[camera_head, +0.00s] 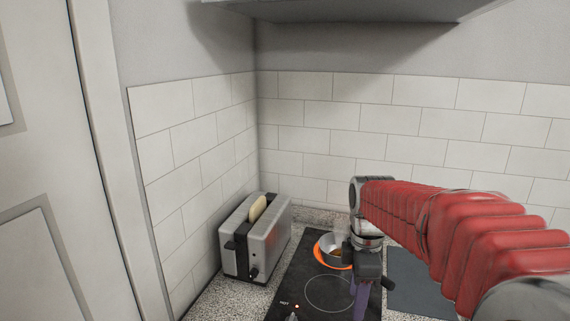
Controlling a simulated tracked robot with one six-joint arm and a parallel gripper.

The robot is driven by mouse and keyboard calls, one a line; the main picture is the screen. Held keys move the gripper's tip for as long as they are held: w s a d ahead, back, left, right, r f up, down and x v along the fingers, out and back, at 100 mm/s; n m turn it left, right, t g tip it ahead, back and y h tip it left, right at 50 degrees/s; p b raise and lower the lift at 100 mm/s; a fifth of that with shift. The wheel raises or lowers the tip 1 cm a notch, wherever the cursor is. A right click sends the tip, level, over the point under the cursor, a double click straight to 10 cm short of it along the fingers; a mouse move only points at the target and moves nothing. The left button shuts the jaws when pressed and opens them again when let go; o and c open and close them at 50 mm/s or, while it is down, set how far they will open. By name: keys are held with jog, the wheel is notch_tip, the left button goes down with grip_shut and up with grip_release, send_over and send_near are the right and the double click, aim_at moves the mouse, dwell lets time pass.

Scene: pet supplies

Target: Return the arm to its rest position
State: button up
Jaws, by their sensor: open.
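My red arm (450,225) reaches in from the right and bends down at its wrist. My gripper (361,303) hangs below the wrist over the right part of the black cooktop (295,265), with purple fingers pointing down. It is open, and I see nothing held between the fingers. The wrist partly hides a small metal pot (328,243) at the back of the cooktop.
An orange ring (322,259) shows around the pot. A silver toaster (262,250) with a bread slice (257,209) stands left of the cooktop. A dark grey panel (415,285) lies at right. Tiled walls close the corner; a hood (360,10) hangs above.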

jog(key=s+r+m+t, duration=0.2)
jog(key=s+m+t, duration=0.3)
jog(key=s+m, duration=1.1)
jog(key=shift+s+a+r+m, duration=0.2)
jog(key=shift+s+m, duration=0.2)
jog(key=shift+s, duration=1.2)
